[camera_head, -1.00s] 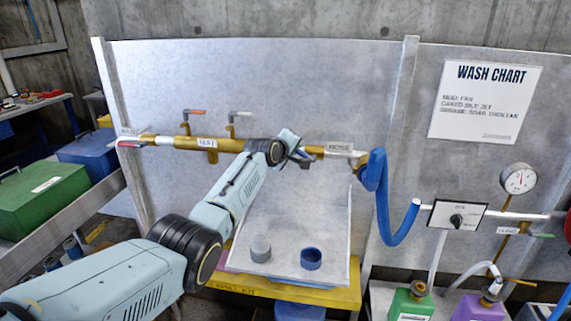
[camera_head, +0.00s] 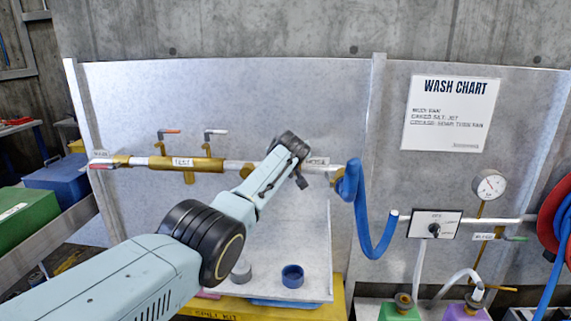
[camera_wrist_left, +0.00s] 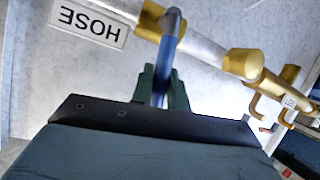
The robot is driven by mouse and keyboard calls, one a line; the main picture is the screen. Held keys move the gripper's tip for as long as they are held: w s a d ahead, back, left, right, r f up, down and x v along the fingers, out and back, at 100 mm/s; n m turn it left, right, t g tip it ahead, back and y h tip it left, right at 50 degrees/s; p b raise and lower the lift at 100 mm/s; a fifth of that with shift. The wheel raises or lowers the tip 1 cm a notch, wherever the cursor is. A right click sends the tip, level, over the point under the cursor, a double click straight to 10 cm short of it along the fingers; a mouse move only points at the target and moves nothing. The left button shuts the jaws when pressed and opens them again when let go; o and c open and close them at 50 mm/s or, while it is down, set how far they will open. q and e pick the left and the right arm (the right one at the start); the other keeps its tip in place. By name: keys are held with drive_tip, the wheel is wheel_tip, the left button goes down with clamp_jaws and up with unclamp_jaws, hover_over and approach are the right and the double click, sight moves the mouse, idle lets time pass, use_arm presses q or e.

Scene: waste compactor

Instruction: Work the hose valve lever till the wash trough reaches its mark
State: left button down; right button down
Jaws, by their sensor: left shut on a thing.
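The hose valve lever is a blue handle (camera_wrist_left: 168,50) on the brass and silver pipe, near the HOSE label (camera_wrist_left: 88,22) in the left wrist view. My left gripper (camera_wrist_left: 160,88) is shut on it, with the dark green fingers on either side. In the head view my left gripper (camera_head: 303,180) is at the pipe, just left of the HOSE label (camera_head: 317,161), and my wrist hides the lever. I cannot make out a wash trough with a mark. My right gripper is not in view.
A blue hose (camera_head: 356,210) loops down right of the valve. A TEST valve body (camera_head: 185,163) and two small levers are left.

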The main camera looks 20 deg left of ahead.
use_arm(q)
drive_tip(key=shift+w+d+r+m+y+b, duration=0.15)
drive_tip(key=shift+d+m+y+b, duration=0.4)
drive_tip(key=shift+b, duration=0.35)
drive_tip(key=c, duration=1.4)
unclamp_jaws()
drive_tip(key=shift+o, duration=0.2)
drive_tip(key=shift+d, duration=0.1)
drive_tip(key=v, duration=1.3)
